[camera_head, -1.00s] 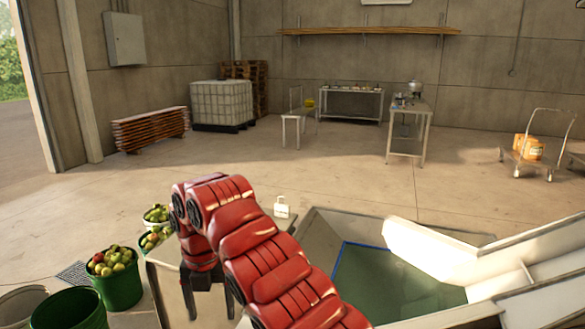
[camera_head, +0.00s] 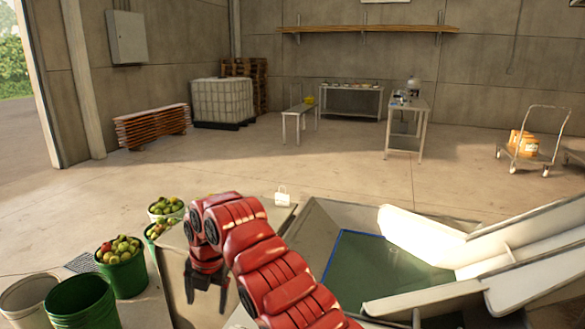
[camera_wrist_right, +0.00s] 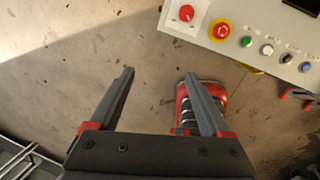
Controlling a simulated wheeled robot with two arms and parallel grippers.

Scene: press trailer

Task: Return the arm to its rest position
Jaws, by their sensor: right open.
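My red right arm comes up from the bottom of the head view and bends down at its wrist. Its dark right gripper (camera_head: 207,292) points down in front of the steel table, fingers apart. In the right wrist view the gripper (camera_wrist_right: 159,74) is open, with only concrete floor between its fingers. A red part with a dark grille lies beneath the finger on the right; I cannot tell what it is. My left gripper is not in view.
A control panel (camera_wrist_right: 262,42) with buttons is at the wrist view's top right. Apple-filled buckets (camera_head: 121,271) and empty tubs (camera_head: 80,304) stand left. The hopper (camera_head: 366,268) and white chute (camera_head: 420,234) are right.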

